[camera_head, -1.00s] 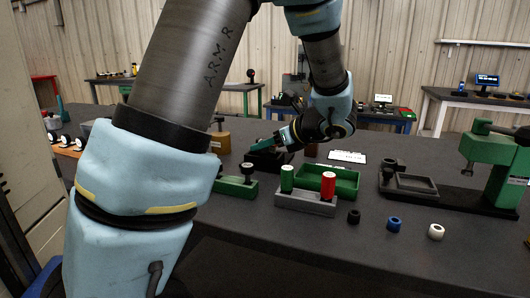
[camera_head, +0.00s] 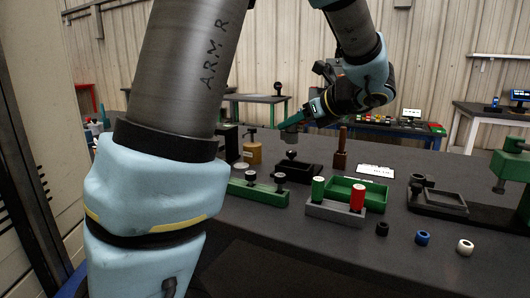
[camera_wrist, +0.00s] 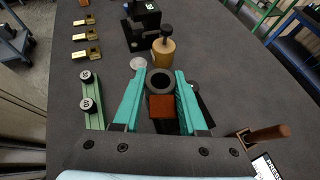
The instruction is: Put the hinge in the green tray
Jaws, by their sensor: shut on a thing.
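The green tray (camera_head: 370,191) stands on the dark bench in the head view, open and apparently empty. My gripper (camera_head: 288,127) is raised above the bench, to the left of and behind the tray. Its teal fingers (camera_wrist: 160,74) are shut on a grey part (camera_head: 290,137), which looks like a short cylinder. In the wrist view this part shows a dark round opening (camera_wrist: 160,82), with a red-brown square face nearer the camera. I cannot tell whether it is the hinge. Several brass pieces (camera_wrist: 86,37) lie apart at the left of the wrist view.
A grey holder (camera_head: 334,210) with a green and a red cylinder stands before the tray. A green knobbed rail (camera_head: 258,190), a black fixture (camera_head: 297,169) and a brown handle (camera_head: 341,149) stand nearby. Three rings (camera_head: 422,238) lie at front right. A green press (camera_head: 510,165) stands right.

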